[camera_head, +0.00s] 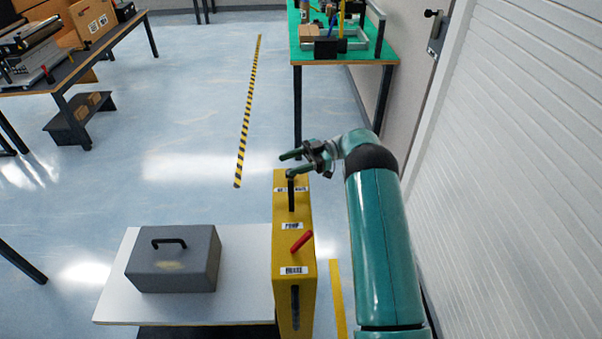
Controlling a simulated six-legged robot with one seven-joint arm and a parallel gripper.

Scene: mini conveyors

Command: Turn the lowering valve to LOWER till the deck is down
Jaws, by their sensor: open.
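A yellow control post (290,218) stands at the right end of a pale deck (118,300). Its top face carries a black upright lever (291,194) at the far end, in front of a label it partly hides. A red lever (301,241) sits between the PUMP label (292,226) and the BRAKE label (293,270). I cannot tell which control is the lowering valve. My gripper (286,165) is open with nothing seen in it, at the post's far end by the black lever's top. I cannot tell whether they touch.
A grey toolbox (175,260) rests on the deck. A white ribbed shutter (520,170) runs close along the right. A green-topped bench (375,60) stands ahead. Floor left of the striped line (247,110) is mostly open.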

